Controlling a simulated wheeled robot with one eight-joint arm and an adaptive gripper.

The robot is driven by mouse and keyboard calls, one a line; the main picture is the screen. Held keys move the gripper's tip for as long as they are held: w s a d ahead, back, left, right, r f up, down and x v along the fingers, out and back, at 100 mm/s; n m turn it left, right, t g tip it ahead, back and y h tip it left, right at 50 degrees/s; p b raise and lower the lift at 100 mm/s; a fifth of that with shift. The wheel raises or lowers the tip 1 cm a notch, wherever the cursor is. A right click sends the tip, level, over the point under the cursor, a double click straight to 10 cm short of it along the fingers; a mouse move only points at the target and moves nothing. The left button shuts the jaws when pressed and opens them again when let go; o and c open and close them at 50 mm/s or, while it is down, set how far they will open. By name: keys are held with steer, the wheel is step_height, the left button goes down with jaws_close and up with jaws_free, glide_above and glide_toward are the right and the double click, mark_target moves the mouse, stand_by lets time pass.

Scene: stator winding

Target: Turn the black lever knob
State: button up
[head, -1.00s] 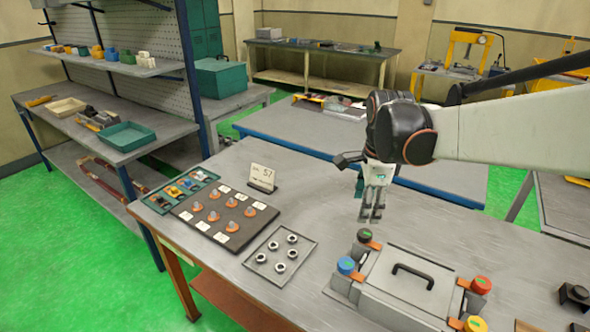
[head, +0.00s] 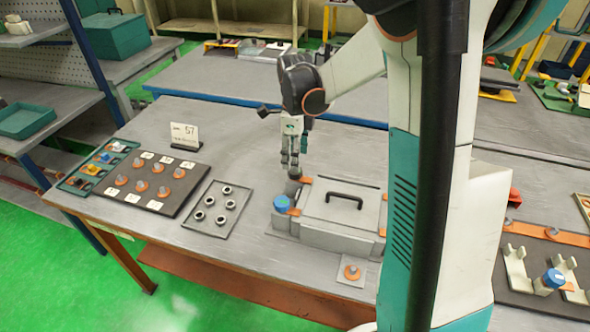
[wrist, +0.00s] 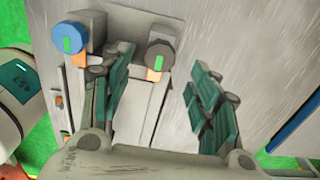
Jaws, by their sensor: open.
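The black lever knob (head: 294,173) is at the back left corner of a grey box (head: 318,234) on the bench. In the wrist view the dark round knob (wrist: 160,54) has a green mark and an orange lever piece below it. My gripper (head: 289,163) points down right above the knob in the head view. In the wrist view my gripper (wrist: 162,62) has its fingers spread, with the knob between the fingertips, nearer the left one. I cannot tell whether that finger touches it. A blue knob (head: 281,203) stands in front; it also shows in the wrist view (wrist: 68,38).
The box has a black handle (head: 344,198) on top. A tray of metal rings (head: 219,205) and a dark board with orange-based pieces (head: 152,187) lie to the left. My arm hides the box's right side. The bench behind the knob is clear.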

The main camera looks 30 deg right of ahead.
mark_target(300, 175)
step_height(300, 175, down, 5)
steer(key=shift+b, duration=0.55)
steer(key=c, duration=1.1)
